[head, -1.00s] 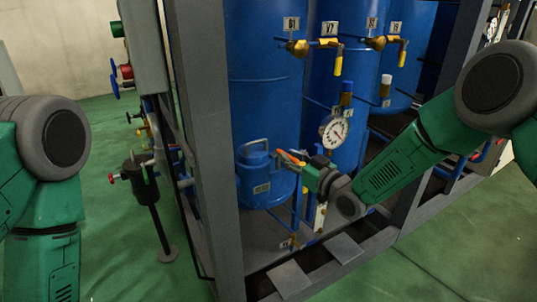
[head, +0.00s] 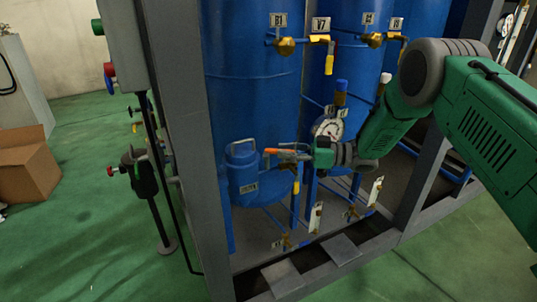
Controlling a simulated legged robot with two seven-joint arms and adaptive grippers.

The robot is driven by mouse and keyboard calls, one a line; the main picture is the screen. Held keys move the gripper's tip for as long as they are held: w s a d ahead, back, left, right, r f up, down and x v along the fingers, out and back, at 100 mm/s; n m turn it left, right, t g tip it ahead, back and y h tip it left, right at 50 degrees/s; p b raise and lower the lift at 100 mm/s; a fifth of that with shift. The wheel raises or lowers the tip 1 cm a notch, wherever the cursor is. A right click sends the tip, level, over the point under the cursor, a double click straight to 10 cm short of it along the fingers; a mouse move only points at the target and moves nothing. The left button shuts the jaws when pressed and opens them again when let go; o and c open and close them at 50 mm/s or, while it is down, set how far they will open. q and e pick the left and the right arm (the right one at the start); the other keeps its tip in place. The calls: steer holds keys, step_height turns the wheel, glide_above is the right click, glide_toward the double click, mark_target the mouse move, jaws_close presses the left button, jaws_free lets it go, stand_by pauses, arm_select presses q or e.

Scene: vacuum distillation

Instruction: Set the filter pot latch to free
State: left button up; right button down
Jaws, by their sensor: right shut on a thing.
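The filter pot (head: 243,182) is a small blue vessel with a looped lid handle, beside the large blue tank marked B1 (head: 250,105). An orange latch lever (head: 280,151) sticks out to the right of its lid, roughly level. My right gripper (head: 285,156) reaches in from the right and is shut on the orange lever. Its fingers are small in this view and partly hide the lever's right end. My left gripper is not in view.
A gauge (head: 328,129) stands close behind my right wrist. Yellow-handled valves (head: 329,64) hang above. A grey frame post (head: 182,150) rises left of the pot. A cardboard box (head: 25,165) sits on the open green floor at left.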

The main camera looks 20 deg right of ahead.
steer(key=shift+w+d+f+n+g+y+b, duration=0.15)
steer(key=shift+n+g+y, duration=0.1)
steer(key=shift+g, duration=0.15)
steer(key=shift+w+d+n+g+y+b, duration=0.15)
steer(key=shift+n+g, duration=0.1)
steer(key=shift+g, duration=0.15)
steer(key=shift+w+a+n+g, duration=0.1)
steer(key=shift+a+n+g, duration=0.05)
steer(key=shift+n+g, duration=0.3)
steer(key=shift+y, duration=0.3)
steer(key=c, duration=1.5)
jaws_free()
steer(key=shift+c, duration=0.2)
steer(key=v, duration=1.2)
